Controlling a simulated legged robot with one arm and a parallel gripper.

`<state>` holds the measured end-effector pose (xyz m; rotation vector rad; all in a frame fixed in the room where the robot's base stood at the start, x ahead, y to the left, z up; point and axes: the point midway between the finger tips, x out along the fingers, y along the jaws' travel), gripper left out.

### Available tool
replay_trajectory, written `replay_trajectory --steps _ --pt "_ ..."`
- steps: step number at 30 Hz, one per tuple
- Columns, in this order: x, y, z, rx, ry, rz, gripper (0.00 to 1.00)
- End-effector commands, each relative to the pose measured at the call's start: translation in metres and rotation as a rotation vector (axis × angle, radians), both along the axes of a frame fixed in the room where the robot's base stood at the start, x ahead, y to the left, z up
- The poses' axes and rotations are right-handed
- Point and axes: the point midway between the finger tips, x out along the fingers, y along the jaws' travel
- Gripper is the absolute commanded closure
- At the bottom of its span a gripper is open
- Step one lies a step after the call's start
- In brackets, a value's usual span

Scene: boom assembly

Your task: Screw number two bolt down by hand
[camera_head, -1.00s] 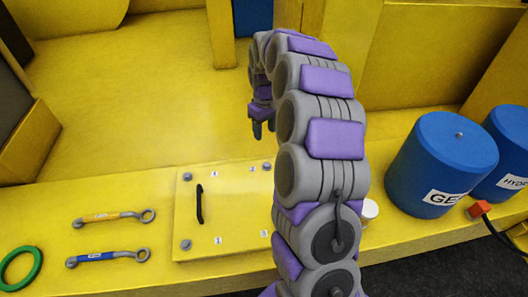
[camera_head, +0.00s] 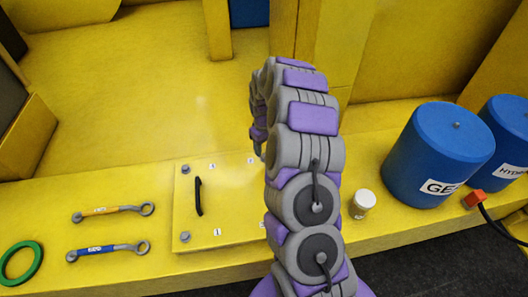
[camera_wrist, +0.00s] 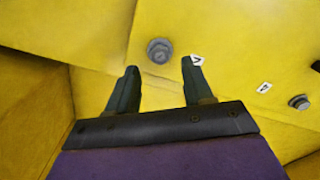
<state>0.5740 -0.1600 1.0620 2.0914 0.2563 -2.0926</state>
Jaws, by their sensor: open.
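The panel (camera_head: 235,205) has bolts at its corners, each with a small numbered label. The near-left bolt (camera_head: 185,237) stands by a label reading 1, and the far-left bolt (camera_head: 186,169) by a label too small to read. My arm hides the panel's right side in the head view. In the wrist view, my gripper (camera_wrist: 159,65) is open and empty. A grey bolt (camera_wrist: 160,50) shows between and just beyond its fingertips; contact cannot be told. A label (camera_wrist: 197,60) lies beside it, partly behind the right finger. Another bolt (camera_wrist: 299,102) is at the right.
The panel has a black handle (camera_head: 198,196). A white-lidded jar (camera_head: 362,203) and blue drums (camera_head: 438,155) stand right. The yellow surface behind the panel is clear.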

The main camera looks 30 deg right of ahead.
Motion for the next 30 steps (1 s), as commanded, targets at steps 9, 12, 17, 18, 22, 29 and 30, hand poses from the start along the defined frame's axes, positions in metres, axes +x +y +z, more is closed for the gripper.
replay_trajectory --steps 9,12,17,18,22,29,30 --pt "0.000 0.000 -0.030 0.000 -0.001 0.000 0.49" --pt "0.000 0.000 -0.032 -0.001 -0.001 0.000 0.49" --pt "0.000 0.000 -0.033 0.000 -0.001 0.000 0.49" --pt "0.000 0.000 -0.033 0.000 -0.001 0.000 0.49" --pt "0.000 0.000 -0.033 0.000 -0.001 0.000 0.60" --pt "0.000 0.000 -0.033 0.000 0.000 0.000 0.82" --pt "0.000 0.000 -0.033 0.000 0.000 0.000 0.86"
